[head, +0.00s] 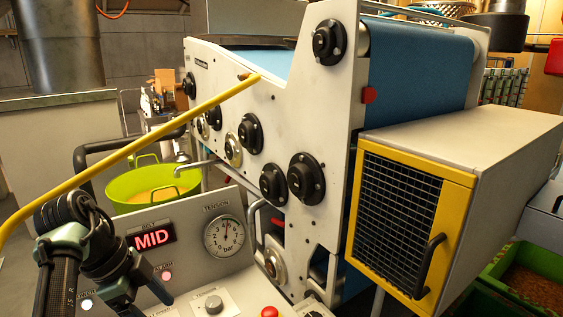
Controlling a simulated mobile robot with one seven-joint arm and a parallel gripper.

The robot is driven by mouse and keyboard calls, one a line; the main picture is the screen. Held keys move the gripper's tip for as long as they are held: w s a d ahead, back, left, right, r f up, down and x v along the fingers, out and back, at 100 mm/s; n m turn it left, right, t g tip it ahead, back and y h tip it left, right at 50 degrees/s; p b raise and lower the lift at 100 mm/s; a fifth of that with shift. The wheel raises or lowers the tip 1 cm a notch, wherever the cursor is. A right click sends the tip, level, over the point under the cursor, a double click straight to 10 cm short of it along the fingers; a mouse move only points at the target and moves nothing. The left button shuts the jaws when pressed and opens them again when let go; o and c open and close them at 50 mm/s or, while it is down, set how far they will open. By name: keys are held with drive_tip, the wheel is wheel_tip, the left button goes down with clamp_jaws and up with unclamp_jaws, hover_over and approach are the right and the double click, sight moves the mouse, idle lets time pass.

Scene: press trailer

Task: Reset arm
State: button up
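My arm shows at the lower left, black with dark green joints, folded in front of the control panel (187,233). The end of my arm, where my gripper (150,285) seems to be, is dark and small against the panel. I cannot make out two separate fingers or anything held. The panel carries a red lit display (152,237) reading MID and a round tension gauge (225,238) in bar. My arm hides part of the panel's left side.
A white press with black knobs (308,178) and a blue belt (415,85) fills the middle. A yellow-framed mesh guard box (398,222) juts out at right. A yellow bar (130,150) slants across the left. A green tub (150,190) stands behind the panel. A red button (269,312) sits at the bottom.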

drive_tip(key=w+d+r+n+t+y, duration=0.2)
drive_tip(key=w+d+r+n+t, duration=0.3)
drive_tip(key=w+d+r+t, duration=0.55)
drive_tip(key=s+d+r+n+t, duration=0.1)
drive_tip(key=d+r+n+t, duration=0.2)
drive_tip(key=r, duration=0.5)
drive_tip(key=d+r+n+t, duration=0.1)
drive_tip(key=d+r+t, duration=0.25)
drive_tip(key=r, duration=0.45)
drive_tip(key=s+d+r+n+t+y, duration=0.1)
drive_tip(key=s+d+r+n+t, duration=0.1)
drive_tip(key=s+r, duration=0.6)
drive_tip(key=s+d+r+n+t, duration=0.2)
drive_tip(key=s+r+n+t, duration=0.2)
drive_tip(key=s, duration=1)
wheel_tip(320, 180, up, 5)
drive_tip(key=t, duration=0.2)
drive_tip(key=shift+s+n+t+y, duration=0.2)
drive_tip(key=shift+n+t+y, duration=0.2)
drive_tip(key=shift+f, duration=0.2)
